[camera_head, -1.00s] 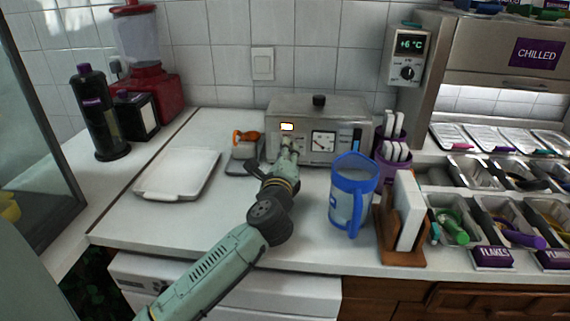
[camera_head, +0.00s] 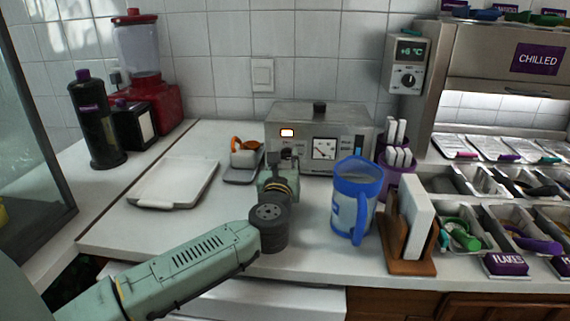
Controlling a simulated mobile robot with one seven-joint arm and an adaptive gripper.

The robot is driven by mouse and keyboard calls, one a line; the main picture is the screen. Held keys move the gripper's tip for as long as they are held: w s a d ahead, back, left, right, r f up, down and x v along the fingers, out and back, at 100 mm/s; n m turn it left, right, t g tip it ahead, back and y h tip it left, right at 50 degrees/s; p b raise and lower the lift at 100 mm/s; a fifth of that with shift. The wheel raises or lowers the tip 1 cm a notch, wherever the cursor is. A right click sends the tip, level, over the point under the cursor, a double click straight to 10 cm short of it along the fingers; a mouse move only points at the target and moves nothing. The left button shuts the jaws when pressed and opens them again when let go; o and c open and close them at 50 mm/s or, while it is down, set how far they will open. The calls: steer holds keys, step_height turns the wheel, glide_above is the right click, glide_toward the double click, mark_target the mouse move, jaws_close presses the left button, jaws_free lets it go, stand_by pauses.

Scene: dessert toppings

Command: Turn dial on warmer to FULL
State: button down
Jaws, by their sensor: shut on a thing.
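The dial's pointer and any FULL marking cannot be read.
A blue-rimmed jug (camera_head: 357,195) and a wooden holder (camera_head: 408,265) stand right of my arm. A white tray (camera_head: 175,183) lies left. A small scale with an orange-handled item (camera_head: 244,155) sits close left of the gripper. The front-left counter is clear.

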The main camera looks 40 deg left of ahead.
steer(key=shift+m, duration=0.6)
steer(key=shift+r, duration=0.1)
steer(key=c, duration=1.2)
jaws_free()
steer(key=shift+c, duration=0.2)
steer(key=v, duration=0.7)
steer(key=shift+s+d, duration=0.15)
steer(key=shift+s, duration=0.05)
